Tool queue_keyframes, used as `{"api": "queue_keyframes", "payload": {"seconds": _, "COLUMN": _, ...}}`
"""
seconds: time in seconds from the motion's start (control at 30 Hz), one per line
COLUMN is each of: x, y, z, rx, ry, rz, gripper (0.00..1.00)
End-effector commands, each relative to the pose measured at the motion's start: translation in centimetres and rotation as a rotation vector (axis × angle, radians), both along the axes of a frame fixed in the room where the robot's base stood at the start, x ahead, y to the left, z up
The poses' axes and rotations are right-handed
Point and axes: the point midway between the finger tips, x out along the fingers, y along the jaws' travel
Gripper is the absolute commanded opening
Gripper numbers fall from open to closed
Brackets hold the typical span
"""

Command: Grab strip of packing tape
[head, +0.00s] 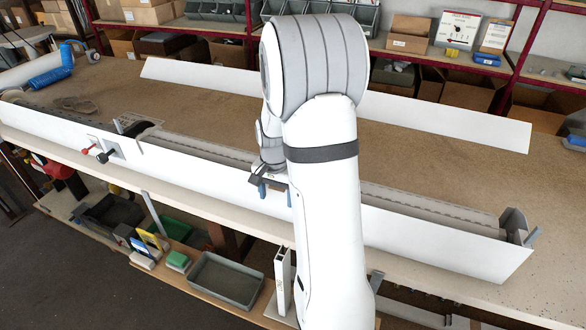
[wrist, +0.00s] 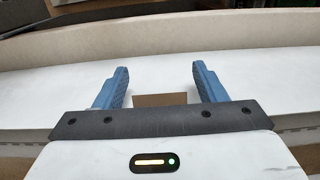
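A strip of brown packing tape (wrist: 160,99) shows in the wrist view against a white profile (wrist: 160,72). Its lower part is hidden behind my gripper's dark front bar. My gripper (wrist: 160,70) has two blue fingers spread apart, one on each side of the strip, with nothing clamped between them. I cannot tell whether the fingers touch the profile. In the head view, my gripper (head: 276,195) is at the front face of the long white profile (head: 420,235), partly hidden by my arm. I cannot make out the tape clearly there.
The long profile lies along the front of the brown workbench (head: 230,105). Another white profile (head: 450,115) lies farther back. A red-and-black handled fitting (head: 103,152) sits at left. Shelves with boxes (head: 410,33) stand behind. A grey tray (head: 225,280) is below.

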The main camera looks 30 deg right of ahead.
Motion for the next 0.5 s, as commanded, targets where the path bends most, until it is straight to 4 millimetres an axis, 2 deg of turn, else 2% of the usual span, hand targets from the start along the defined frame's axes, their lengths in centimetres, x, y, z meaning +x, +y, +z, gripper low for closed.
{"api": "queue_keyframes", "payload": {"seconds": 0.07, "x": 0.02, "y": 0.01, "z": 0.02, "rx": 0.0, "ry": 0.0, "rz": 0.0, "gripper": 0.58}}
{"api": "queue_keyframes", "payload": {"seconds": 0.5, "x": 0.02, "y": 0.05, "z": 0.04, "rx": 0.0, "ry": 0.0, "rz": 0.001, "gripper": 0.22}}
